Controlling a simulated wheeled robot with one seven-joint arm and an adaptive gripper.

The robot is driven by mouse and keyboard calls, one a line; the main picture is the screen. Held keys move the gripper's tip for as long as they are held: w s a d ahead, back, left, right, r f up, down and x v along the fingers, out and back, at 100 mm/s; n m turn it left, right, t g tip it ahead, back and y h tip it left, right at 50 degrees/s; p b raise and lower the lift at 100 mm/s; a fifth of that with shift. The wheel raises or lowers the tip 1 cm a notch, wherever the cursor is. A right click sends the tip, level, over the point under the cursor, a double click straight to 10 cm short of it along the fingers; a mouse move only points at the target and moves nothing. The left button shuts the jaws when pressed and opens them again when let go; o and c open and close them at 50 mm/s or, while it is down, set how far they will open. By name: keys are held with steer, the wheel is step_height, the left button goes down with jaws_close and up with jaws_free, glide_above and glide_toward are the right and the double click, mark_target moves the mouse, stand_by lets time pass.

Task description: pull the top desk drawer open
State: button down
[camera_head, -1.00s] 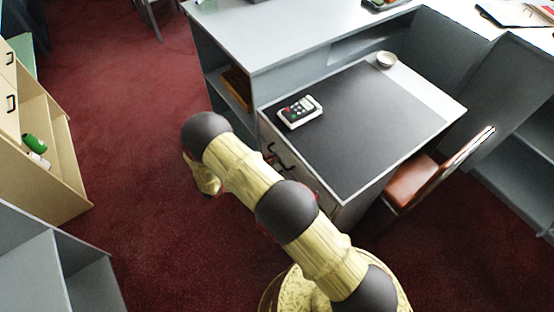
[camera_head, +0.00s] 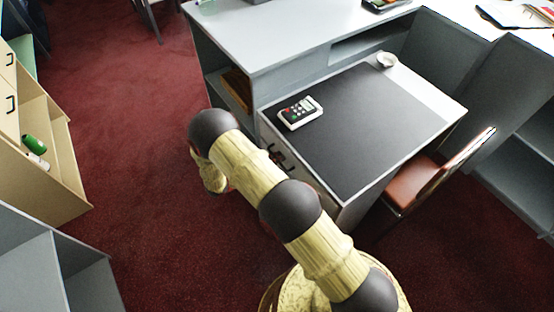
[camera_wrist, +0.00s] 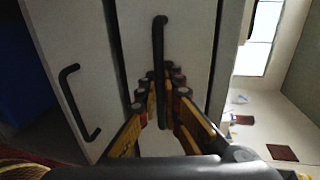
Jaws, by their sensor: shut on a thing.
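The grey desk (camera_head: 262,135) stands at the middle right in the head view, with dark drawer handles on its front, partly covered by my arm. In the wrist view, a pale drawer front (camera_wrist: 190,30) carries a black bar handle (camera_wrist: 158,35). My gripper (camera_wrist: 161,78) is shut on this handle near its lower end, with fingers on either side. A second drawer front (camera_wrist: 60,30) with its own black handle (camera_wrist: 72,100) is at the left. My gripper is hidden in the head view. How far the drawer is out cannot be told.
A white keypad device (camera_head: 300,113) and a small bowl (camera_head: 386,60) sit on the desk. A brown-seated chair (camera_head: 412,185) stands at its right side. A wooden cabinet (camera_head: 60,175) is at the far left. Red carpet between is clear.

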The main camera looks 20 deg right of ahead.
steer(key=shift+a, duration=0.1)
stand_by(0.5)
steer(key=f+v, duration=0.2)
steer(key=v, duration=1)
steer(key=a+f+v, duration=0.1)
steer(key=f+v, duration=0.2)
steer(key=v, duration=1)
steer(key=shift+s+f, duration=0.25)
steer(key=c, duration=2.3)
jaws_free()
steer(key=shift+a, duration=0.1)
steer(key=v, duration=1.2)
